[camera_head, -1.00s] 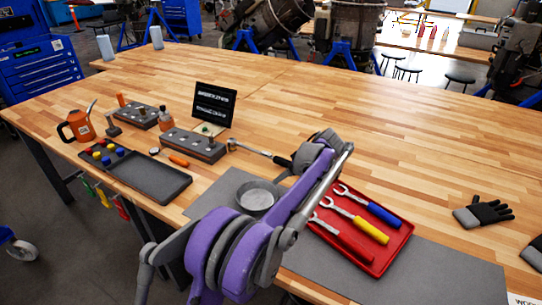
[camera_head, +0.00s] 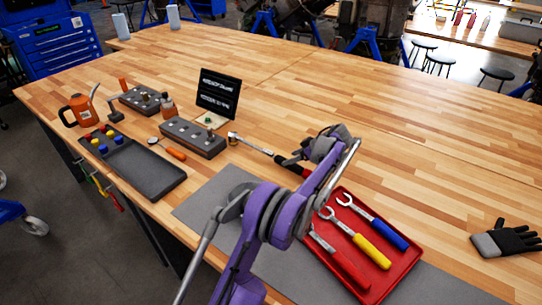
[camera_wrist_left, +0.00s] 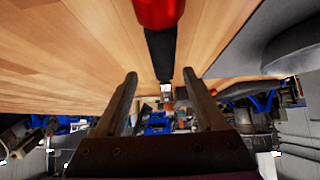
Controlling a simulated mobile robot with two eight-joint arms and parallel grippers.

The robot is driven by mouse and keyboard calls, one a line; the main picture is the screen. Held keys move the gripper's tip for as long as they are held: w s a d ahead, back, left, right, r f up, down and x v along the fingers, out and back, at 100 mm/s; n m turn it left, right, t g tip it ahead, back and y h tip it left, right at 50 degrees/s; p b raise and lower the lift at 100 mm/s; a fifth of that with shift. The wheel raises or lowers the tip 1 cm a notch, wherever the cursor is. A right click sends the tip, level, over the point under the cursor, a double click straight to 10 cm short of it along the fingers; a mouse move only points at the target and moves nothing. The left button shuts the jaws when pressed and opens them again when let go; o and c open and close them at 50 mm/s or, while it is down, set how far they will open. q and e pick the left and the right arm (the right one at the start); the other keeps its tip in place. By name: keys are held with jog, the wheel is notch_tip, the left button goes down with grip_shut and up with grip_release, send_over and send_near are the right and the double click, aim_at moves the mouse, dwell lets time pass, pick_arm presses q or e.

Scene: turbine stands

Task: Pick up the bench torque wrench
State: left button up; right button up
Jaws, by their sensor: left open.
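The bench torque wrench (camera_head: 255,145) lies on the wooden bench, its silver shaft pointing left and its black and red handle partly behind my left arm. In the left wrist view, its red and black handle (camera_wrist_left: 160,50) runs down from the top centre, in line with the gap between the fingers. My left gripper (camera_wrist_left: 161,80) is open, with a finger on each side of that line and nothing clamped. In the head view, my left gripper (camera_head: 312,158) is beside the handle end; its fingertips are hard to make out. My right gripper is not in view.
A red tray (camera_head: 400,278) with several coloured-handle wrenches lies close to my left arm on a grey mat (camera_head: 205,205). A socket block (camera_head: 195,138), a black sign (camera_head: 218,93) and a dark tray (camera_head: 150,178) stand left. A glove (camera_head: 508,240) lies right.

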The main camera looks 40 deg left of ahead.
aim_at(284, 159)
pick_arm(q)
jog(key=x, duration=0.4)
jog(key=shift+s+a, duration=0.25)
jog(key=shift+s, duration=0.15)
jog(key=shift+a+f, duration=0.3)
jog(key=shift+f, duration=0.05)
grip_shut()
jog(key=shift+r, duration=0.1)
dwell(0.7)
